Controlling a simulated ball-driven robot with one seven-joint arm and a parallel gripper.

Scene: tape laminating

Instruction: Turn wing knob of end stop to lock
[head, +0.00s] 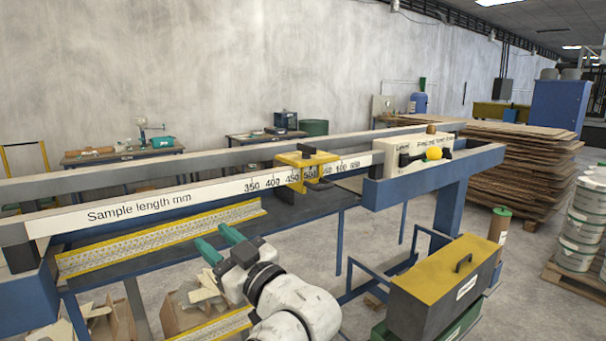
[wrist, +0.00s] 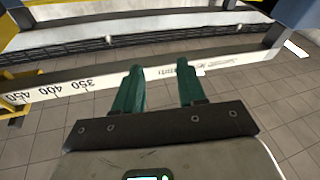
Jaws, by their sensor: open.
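The yellow end stop (head: 303,160) sits over the front rail (head: 150,202) of the bench, near the 450 to 500 marks of the length scale. A dark part shows under it, but I cannot tell whether this is the wing knob or how it is turned. In the wrist view only a yellow edge of the end stop (wrist: 12,95) shows at the far left. My gripper (head: 219,242) is open and empty, with green fingers. It is in front of the rail, to the left of and below the end stop, apart from it. The fingers also show in the wrist view (wrist: 159,68).
A white box (head: 400,152) with a yellow knob (head: 433,154) stands at the rail's right end. Yellow-edged strips (head: 160,240) lie on the bench's dark shelf. A yellow-topped case (head: 450,272) stands at lower right. Free air lies between my gripper and the end stop.

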